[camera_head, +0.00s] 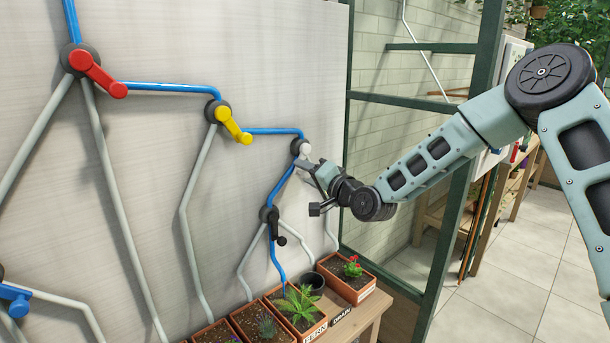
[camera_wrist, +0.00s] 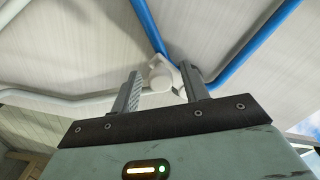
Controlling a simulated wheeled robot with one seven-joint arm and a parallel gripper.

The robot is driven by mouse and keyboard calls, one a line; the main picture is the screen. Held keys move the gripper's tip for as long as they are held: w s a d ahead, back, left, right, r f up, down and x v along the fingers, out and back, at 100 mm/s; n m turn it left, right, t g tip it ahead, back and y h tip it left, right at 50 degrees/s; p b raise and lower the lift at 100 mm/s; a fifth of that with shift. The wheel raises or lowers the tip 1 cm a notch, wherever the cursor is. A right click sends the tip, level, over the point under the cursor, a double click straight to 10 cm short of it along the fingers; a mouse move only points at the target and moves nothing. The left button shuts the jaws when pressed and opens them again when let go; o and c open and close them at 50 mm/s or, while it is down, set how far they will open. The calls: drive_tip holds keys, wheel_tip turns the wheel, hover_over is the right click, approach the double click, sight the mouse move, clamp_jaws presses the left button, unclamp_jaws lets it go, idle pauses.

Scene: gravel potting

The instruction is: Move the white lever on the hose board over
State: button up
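The hose board (camera_head: 240,40) is a large pale panel with blue and grey pipes. The white lever (camera_head: 300,148) sits on a junction at the board's right side, where a blue pipe comes in from the left and another blue pipe leads down. My gripper (camera_head: 306,165) is at this junction and partly covers the lever. In the wrist view my gripper's two fingers (camera_wrist: 158,92) stand apart, with the white lever (camera_wrist: 160,78) showing between and beyond their tips. I cannot tell whether a finger touches it.
A red lever (camera_head: 98,74), a yellow lever (camera_head: 233,126), a black lever (camera_head: 275,226) and a blue lever (camera_head: 17,300) are on the board. Potted plants, including a fern pot (camera_head: 316,331), stand on a wooden bench below. A green post (camera_head: 461,190) stands right of the board.

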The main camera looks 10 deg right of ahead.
drive_tip(key=shift+s+a, duration=0.1)
drive_tip(key=shift+a, duration=0.1)
drive_tip(key=shift+s, duration=0.15)
drive_tip(key=b+v, duration=0.1)
drive_tip(key=v, duration=1.6)
drive_tip(key=shift+d+b, duration=0.15)
drive_tip(key=shift+b, duration=0.25)
